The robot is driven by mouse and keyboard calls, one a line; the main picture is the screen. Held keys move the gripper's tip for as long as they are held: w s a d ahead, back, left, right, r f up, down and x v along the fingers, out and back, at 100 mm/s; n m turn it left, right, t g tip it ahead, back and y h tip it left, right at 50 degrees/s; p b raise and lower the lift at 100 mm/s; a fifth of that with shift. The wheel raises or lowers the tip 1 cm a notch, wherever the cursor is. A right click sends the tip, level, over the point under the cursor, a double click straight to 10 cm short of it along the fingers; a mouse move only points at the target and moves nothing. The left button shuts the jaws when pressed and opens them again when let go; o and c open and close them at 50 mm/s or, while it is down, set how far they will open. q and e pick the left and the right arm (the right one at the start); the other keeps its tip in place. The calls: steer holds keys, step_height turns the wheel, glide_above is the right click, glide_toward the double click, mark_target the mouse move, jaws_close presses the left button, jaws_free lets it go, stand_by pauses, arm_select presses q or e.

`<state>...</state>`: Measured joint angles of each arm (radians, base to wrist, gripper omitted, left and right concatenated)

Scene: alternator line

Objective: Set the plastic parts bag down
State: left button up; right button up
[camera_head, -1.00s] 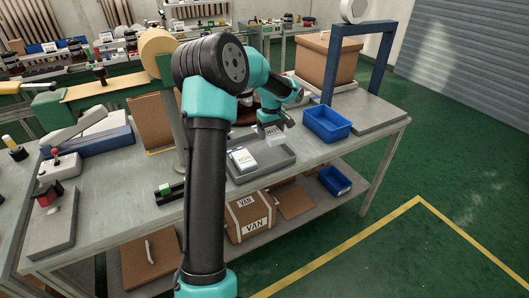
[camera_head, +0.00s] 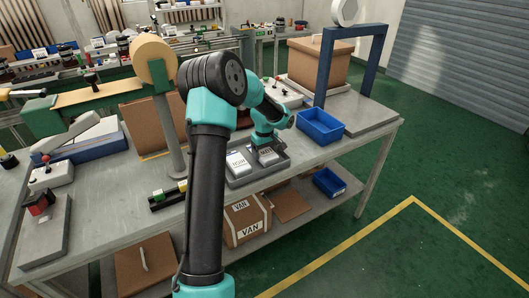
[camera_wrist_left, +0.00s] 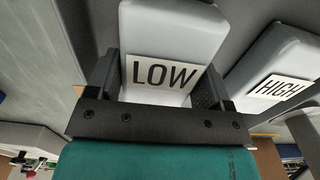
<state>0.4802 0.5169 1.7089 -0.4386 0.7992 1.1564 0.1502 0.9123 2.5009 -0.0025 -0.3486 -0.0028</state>
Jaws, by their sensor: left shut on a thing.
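The plastic parts bag, a pale grey-white pack (camera_wrist_left: 172,28) with a LOW label, is between the fingers of my left gripper (camera_wrist_left: 160,82). The gripper is shut on it. In the head view the bag (camera_head: 268,157) is down inside the grey tray (camera_head: 243,181), at its right part, below my left gripper (camera_head: 266,147). I cannot tell whether its underside touches the tray floor. A similar pack labelled HIGH (camera_wrist_left: 275,70) lies beside it, apart from the gripper; it shows in the head view (camera_head: 238,163) left of the held bag. My right gripper is not in view.
A blue bin (camera_head: 320,127) stands right of the tray, near a blue frame (camera_head: 325,72) and a cardboard box (camera_head: 305,62). A post with a brown roll (camera_head: 155,57) stands left of my arm. Dark bars (camera_head: 165,199) lie left of the tray.

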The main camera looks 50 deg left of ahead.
mark_target(265, 150)
arm_select(q)
steer(key=shift+f, duration=0.1)
steer(key=o, duration=1.1)
step_height(265, 150, up, 12)
stand_by(0.9)
